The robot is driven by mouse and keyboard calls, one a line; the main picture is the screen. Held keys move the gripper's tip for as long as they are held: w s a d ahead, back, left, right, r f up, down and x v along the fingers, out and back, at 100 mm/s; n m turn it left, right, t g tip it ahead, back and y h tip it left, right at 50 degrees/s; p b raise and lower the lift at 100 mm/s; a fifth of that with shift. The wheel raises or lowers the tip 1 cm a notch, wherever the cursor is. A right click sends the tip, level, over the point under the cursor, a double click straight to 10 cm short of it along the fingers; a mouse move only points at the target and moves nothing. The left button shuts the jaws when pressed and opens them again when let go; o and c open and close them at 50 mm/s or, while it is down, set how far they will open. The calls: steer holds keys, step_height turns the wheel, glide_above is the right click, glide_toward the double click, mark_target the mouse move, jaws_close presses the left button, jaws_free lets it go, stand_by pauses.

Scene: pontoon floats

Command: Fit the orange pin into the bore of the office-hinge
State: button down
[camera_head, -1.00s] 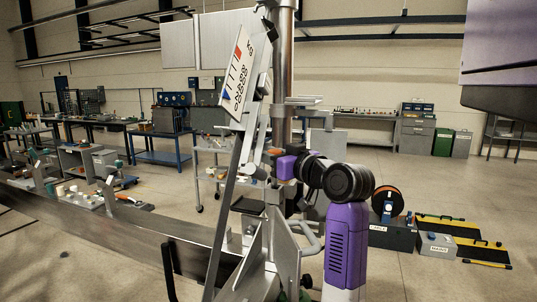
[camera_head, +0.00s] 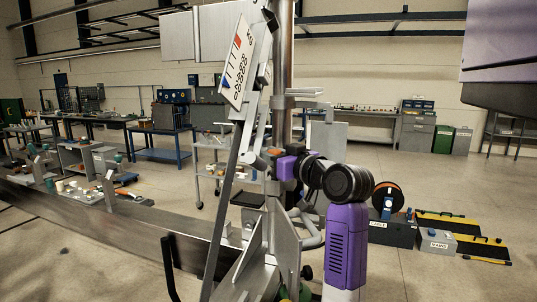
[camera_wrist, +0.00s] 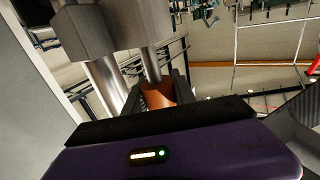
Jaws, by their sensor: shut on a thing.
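My gripper (camera_head: 279,172) is shut on the orange pin, whose orange part (camera_head: 270,178) shows as a small patch in the head view. In the wrist view the orange end (camera_wrist: 158,95) sits between my dark fingers, and a metal shank (camera_wrist: 151,65) rises from it. The shank's upper end meets a grey block (camera_wrist: 140,22), which looks like part of the office-hinge. I cannot tell whether the shank is inside the bore or only in front of it, since the bore is hidden.
A thick metal post (camera_head: 284,75) stands just behind my gripper. A sloping board with printed marks (camera_head: 238,65) rises at upper left. A long metal beam (camera_head: 130,222) runs left. A cable box (camera_head: 392,233) stands on the floor at right.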

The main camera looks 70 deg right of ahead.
steer(key=shift+f+b, duration=0.8)
steer(key=shift+f, duration=0.35)
steer(key=c, duration=0.9)
jaws_free()
steer(key=shift+c, duration=0.2)
steer(key=p+v, duration=0.1)
steer(key=v, duration=0.6)
steer(key=shift+s+a, duration=0.2)
steer(key=shift+s, duration=0.15)
